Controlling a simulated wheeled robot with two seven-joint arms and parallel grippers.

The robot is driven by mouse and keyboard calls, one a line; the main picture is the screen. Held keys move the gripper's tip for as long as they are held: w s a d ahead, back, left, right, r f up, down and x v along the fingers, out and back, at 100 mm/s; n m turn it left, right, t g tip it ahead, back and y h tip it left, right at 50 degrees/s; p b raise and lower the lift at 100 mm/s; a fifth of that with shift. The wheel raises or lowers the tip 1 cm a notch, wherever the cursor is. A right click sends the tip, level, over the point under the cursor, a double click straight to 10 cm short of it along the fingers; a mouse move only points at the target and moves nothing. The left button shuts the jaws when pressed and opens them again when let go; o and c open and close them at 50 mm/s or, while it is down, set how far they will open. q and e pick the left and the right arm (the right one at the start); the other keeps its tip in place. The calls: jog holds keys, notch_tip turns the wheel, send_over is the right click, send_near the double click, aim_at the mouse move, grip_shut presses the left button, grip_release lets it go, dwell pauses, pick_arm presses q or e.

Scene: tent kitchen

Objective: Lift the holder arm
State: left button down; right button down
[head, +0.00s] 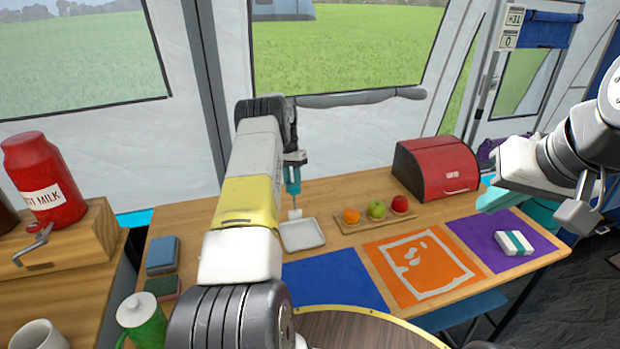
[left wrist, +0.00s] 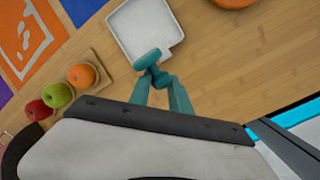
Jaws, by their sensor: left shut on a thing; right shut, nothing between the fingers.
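The napkin-holder-like white tray (head: 302,236) stands on the wooden table below my left gripper. It also shows in the left wrist view (left wrist: 128,32). My left gripper (head: 293,172) points down over the tray's far left corner. A thin white piece (head: 295,213) shows under the fingers at the tray's far edge. How the arm joins the tray is hidden. My right gripper (head: 492,199) is shut and empty, near the table's right end.
A fruit board (head: 378,222) with an orange and two apples lies right of the tray. A red bread box (head: 437,168) stands behind it. Blue (head: 335,280), orange (head: 405,285) and purple (head: 480,235) mats lie in front. A white-and-teal pack (head: 514,243) is on the purple mat.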

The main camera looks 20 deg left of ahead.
pick_arm(q)
jog(key=shift+w+a+f, duration=0.1)
jog(key=shift+a+f, duration=0.2)
jog(key=shift+a, duration=0.5)
jog(key=c, duration=1.2)
grip_release()
jog(key=shift+w+a+f, duration=0.1)
jog(key=shift+a, duration=0.05)
jog(key=shift+o, duration=0.2)
jog(key=shift+d+r, duration=0.2)
jog(key=shift+d, duration=0.2)
jog(key=v, duration=0.7)
jog(key=shift+r, duration=0.3)
